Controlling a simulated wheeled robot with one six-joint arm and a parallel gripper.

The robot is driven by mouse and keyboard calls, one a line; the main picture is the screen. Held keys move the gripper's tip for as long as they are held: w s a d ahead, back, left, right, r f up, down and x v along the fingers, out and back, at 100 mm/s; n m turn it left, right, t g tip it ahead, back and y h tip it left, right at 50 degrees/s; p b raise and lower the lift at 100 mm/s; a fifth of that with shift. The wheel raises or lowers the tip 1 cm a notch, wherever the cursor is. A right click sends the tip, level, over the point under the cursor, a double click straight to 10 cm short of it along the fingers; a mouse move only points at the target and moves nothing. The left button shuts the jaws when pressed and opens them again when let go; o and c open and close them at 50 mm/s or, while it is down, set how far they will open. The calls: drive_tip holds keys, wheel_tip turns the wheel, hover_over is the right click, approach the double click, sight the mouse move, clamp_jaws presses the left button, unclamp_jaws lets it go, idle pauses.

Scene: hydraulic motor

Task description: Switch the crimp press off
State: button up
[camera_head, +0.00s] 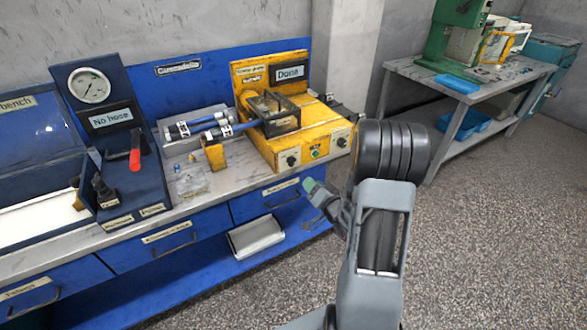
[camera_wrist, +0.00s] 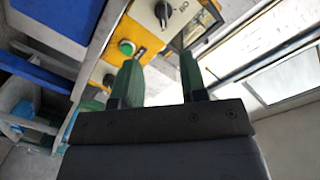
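The crimp press (camera_head: 262,148) is a yellow machine on the workbench, with a display reading "Done" (camera_head: 291,72). Its front face carries a left black knob (camera_head: 293,160), a green button (camera_head: 315,154) and a right black knob (camera_head: 341,142). The wrist view shows a black knob on a pale plate (camera_wrist: 162,12), the green button (camera_wrist: 127,47) and another knob, partly visible, near the left finger. My gripper (camera_head: 312,188) is in front of and below the press front, apart from it. Its two green fingers are spread with nothing between them in the wrist view (camera_wrist: 160,78).
Blue hoses (camera_head: 205,127) lie on the bench left of the press. A panel with a gauge (camera_head: 89,86), a "No hose" display and a red lever (camera_head: 135,150) stands further left. Another table (camera_head: 470,92) holds a green machine at the back right. Open floor lies right.

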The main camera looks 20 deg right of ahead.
sight(294, 164)
drive_tip(key=shift+t+y, duration=0.3)
drive_tip(key=shift+y, duration=0.1)
drive_tip(key=w, duration=0.4)
drive_tip(key=w+a, duration=0.1)
drive_tip(key=w, duration=0.3)
drive_tip(key=w+p, duration=0.1)
drive_tip(key=w, duration=0.4)
drive_tip(key=shift+a+f, duration=0.2)
drive_tip(key=shift+f, duration=0.1)
drive_tip(key=shift+c, duration=0.3)
drive_tip(key=c, duration=0.5)
drive_tip(key=shift+c, duration=0.2)
